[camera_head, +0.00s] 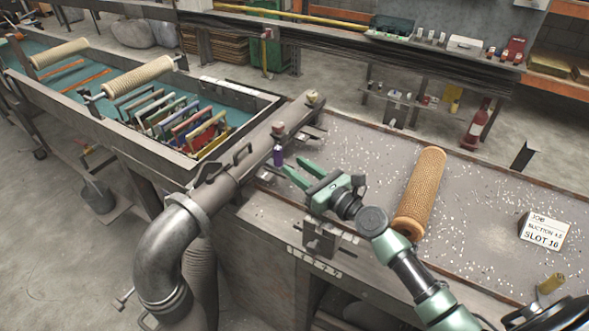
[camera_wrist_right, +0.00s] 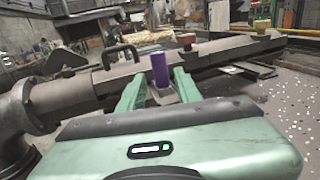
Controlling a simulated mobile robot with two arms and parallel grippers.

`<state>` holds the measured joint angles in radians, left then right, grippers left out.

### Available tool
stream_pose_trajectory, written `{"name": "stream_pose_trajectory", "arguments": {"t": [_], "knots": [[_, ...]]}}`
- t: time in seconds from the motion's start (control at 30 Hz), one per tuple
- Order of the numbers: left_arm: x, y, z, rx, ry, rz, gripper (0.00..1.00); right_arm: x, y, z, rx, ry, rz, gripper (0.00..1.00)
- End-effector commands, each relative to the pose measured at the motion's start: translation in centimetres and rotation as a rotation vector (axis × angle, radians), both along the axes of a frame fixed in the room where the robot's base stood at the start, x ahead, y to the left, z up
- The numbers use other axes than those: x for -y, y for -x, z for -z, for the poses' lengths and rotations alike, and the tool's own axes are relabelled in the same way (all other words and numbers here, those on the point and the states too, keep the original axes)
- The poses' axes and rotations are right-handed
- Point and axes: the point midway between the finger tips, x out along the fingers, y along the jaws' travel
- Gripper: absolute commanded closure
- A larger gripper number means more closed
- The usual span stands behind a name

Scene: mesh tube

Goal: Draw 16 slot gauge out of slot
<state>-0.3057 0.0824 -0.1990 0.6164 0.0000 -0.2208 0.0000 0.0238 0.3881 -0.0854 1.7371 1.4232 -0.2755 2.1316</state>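A small purple cylinder (camera_head: 278,157), perhaps the gauge's handle, stands upright beside the grey slotted pipe (camera_head: 255,150); it also shows in the right wrist view (camera_wrist_right: 160,69). Its lower end and any slot under it are hard to make out. My right gripper (camera_head: 293,167) is open and empty, its two green fingers pointing at the purple cylinder. In the right wrist view the cylinder appears between the fingertips, apart from both. A white card (camera_head: 543,232) reading "SLOT 16" stands at the right of the table. My left gripper is not in view.
A red-brown knob (camera_head: 278,129) and a yellowish knob (camera_head: 313,97) sit farther along the pipe. An orange mesh tube (camera_head: 420,190) lies on the speckled table (camera_head: 480,205) behind my right arm. A brass cylinder (camera_head: 551,283) stands at the right. A teal tank holds several coloured frames.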

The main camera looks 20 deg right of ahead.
Motion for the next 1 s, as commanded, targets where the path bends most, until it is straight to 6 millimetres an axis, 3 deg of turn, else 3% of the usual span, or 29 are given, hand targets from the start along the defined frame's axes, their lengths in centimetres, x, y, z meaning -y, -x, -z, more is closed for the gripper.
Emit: {"name": "stream_pose_trajectory", "arguments": {"t": [0.27,0.7,1.0], "knots": [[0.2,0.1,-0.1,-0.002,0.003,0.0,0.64,-0.1,-0.3,-0.1,0.001,0.002,-0.001,0.66],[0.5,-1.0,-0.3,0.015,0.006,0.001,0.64,-2.3,-5.8,-0.1,0.002,0.001,-0.001,0.66],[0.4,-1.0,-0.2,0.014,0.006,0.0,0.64,-2.9,-7.3,0.0,0.001,0.002,-0.001,0.66]]}}
